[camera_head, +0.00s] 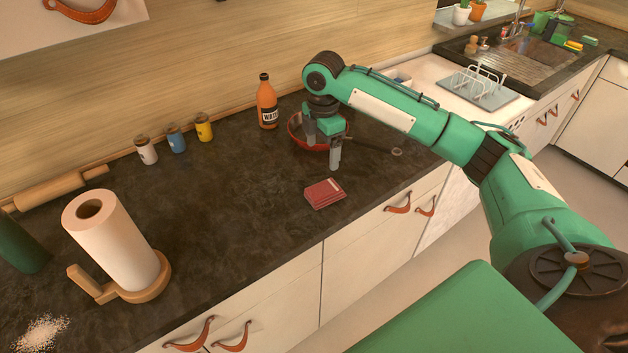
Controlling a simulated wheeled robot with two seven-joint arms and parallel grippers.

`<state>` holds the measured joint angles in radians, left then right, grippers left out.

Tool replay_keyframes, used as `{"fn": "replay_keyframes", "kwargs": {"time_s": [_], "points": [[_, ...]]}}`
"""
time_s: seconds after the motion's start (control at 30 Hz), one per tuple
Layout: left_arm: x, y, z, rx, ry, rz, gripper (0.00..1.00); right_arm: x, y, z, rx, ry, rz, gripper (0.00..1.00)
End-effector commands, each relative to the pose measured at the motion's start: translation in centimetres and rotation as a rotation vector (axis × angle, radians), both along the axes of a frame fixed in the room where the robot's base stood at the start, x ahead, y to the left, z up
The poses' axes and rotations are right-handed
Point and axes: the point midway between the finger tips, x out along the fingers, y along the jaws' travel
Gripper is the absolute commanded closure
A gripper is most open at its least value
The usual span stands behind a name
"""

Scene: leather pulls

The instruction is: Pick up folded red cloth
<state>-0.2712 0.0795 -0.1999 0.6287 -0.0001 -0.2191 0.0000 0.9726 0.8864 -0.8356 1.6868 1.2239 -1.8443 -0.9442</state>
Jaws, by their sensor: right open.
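The folded red cloth (324,193) lies flat on the dark countertop (240,200), close to its front edge. My right gripper (323,158) is open and points down above the counter, behind the cloth and apart from it. Its fingers show in front of a red pan (296,130), and they hide part of the pan. Nothing shows between the fingers. My left gripper is not in view.
An orange bottle (267,103) stands left of the pan, whose dark handle (372,145) points right. Several small jars (175,139) line the wall. A paper towel roll (112,245) stands at the left. The counter left of the cloth is clear.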

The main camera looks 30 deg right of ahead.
Motion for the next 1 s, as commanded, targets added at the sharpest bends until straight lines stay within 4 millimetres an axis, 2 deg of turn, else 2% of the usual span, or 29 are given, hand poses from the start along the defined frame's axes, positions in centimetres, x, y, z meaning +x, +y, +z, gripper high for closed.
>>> {"fn": "replay_keyframes", "kwargs": {"time_s": [0.1,0.3,0.4,0.53,0.73,0.87,1.0], "points": [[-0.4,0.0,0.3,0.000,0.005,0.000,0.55,-0.1,-0.1,-1.2,-0.001,0.006,0.001,0.15],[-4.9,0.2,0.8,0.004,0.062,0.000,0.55,-0.2,-0.1,-5.1,0.000,0.006,-0.001,0.15],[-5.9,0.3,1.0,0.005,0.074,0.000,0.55,-0.2,-0.1,-6.8,-0.001,0.004,-0.001,0.15],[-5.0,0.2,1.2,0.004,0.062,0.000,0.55,-0.2,-0.1,-8.1,0.000,0.003,0.000,0.15],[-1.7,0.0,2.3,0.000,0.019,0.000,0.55,-0.5,0.0,-9.6,-0.001,0.004,0.000,0.15],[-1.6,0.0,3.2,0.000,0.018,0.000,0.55,-0.9,0.0,-11.6,0.000,0.005,0.000,0.15],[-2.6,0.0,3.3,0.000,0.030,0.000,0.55,-0.8,0.1,-13.2,0.000,0.001,0.000,0.15]]}}
